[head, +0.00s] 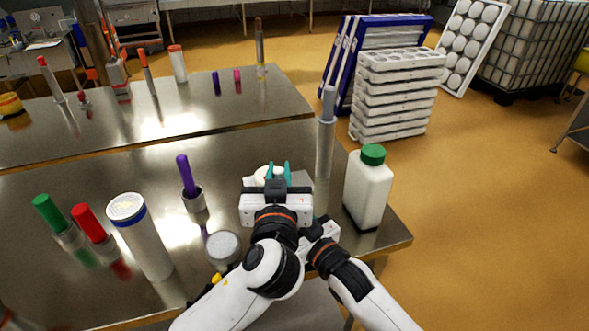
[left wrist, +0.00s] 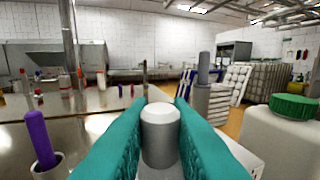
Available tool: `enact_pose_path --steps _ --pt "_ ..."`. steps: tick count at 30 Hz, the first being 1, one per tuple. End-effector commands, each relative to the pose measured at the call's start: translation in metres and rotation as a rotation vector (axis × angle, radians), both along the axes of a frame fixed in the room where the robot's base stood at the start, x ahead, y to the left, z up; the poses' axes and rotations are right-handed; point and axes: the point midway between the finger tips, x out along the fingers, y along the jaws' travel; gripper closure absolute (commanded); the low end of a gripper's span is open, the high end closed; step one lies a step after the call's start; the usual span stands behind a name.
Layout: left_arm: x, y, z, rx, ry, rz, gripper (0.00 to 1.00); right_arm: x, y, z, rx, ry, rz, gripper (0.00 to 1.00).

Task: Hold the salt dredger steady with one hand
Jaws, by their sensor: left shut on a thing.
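My left gripper (head: 278,172) has teal fingers that stand on both sides of a short grey cylinder with a pale rounded top. I take this to be the salt dredger (left wrist: 160,130); it looks upright between the fingers in the left wrist view. In the head view only its pale top (head: 264,175) shows, and the gripper body hides the rest. My right arm comes in from the lower right, and its hand (head: 319,231) is close beside my left wrist. Its fingertips are not clearly visible.
A white bottle with a green cap (head: 368,190) and a tall grey cylinder (head: 325,150) stand close on the right. A white canister (head: 142,240), a grey-lidded jar (head: 223,248) and a purple stick in a holder (head: 188,178) stand left on the metal table (head: 110,183).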

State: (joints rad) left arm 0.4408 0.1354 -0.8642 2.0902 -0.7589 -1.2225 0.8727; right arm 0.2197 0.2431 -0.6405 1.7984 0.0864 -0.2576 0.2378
Motion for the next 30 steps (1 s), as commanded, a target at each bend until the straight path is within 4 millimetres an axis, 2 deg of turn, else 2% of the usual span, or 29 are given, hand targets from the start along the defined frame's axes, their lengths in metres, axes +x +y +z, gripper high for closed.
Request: enact_pose_path --steps 7,8,11,22,26,30 --pt "0.001 0.003 0.0 0.004 0.0 0.009 1.0 0.002 -0.004 0.0 0.003 0.002 -0.007 0.79" --pt "0.001 0.003 0.0 0.004 0.001 0.009 0.79 0.002 -0.004 0.0 0.003 0.002 -0.007 0.79" --pt "0.001 0.003 0.0 0.003 0.001 0.009 0.62 0.003 -0.004 0.0 0.003 0.003 -0.008 0.79" --pt "-0.005 0.001 -0.001 0.001 0.001 0.003 0.61 0.001 -0.002 0.0 0.002 0.002 -0.004 0.79" --pt "-0.023 0.001 -0.001 0.0 0.002 0.002 0.61 0.001 -0.002 0.0 0.002 0.003 -0.004 0.79" --pt "-0.054 0.001 -0.001 -0.002 0.004 0.002 0.61 0.001 -0.002 0.0 0.002 0.003 -0.003 0.79"
